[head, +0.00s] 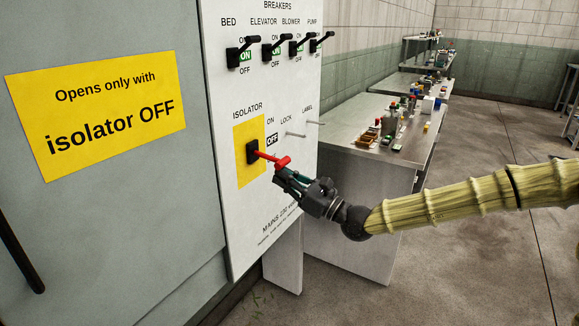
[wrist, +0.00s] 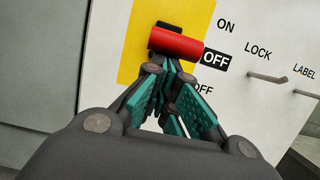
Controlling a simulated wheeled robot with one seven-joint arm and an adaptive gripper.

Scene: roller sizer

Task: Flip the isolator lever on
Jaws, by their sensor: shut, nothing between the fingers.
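The isolator lever (head: 271,158) is a black stem with a red handle on a yellow plate (head: 243,172) of the white panel. It sticks out toward the right, and the sign beside it reads OFF. In the wrist view the red handle (wrist: 181,44) lies across the top of my fingers. My gripper (head: 281,174) is shut and empty, with its teal-padded fingertips just below the red handle. The fingertips also show in the wrist view (wrist: 170,68), partly behind the handle. I cannot tell whether they touch it.
Several black breaker levers (head: 275,51) stand in a row above. Two thin pegs, under LOCK (head: 296,135) and LABEL (head: 315,123), stick out right of the lever. A grey door with a yellow sign (head: 97,115) is at left. A cluttered metal bench (head: 350,135) stands behind.

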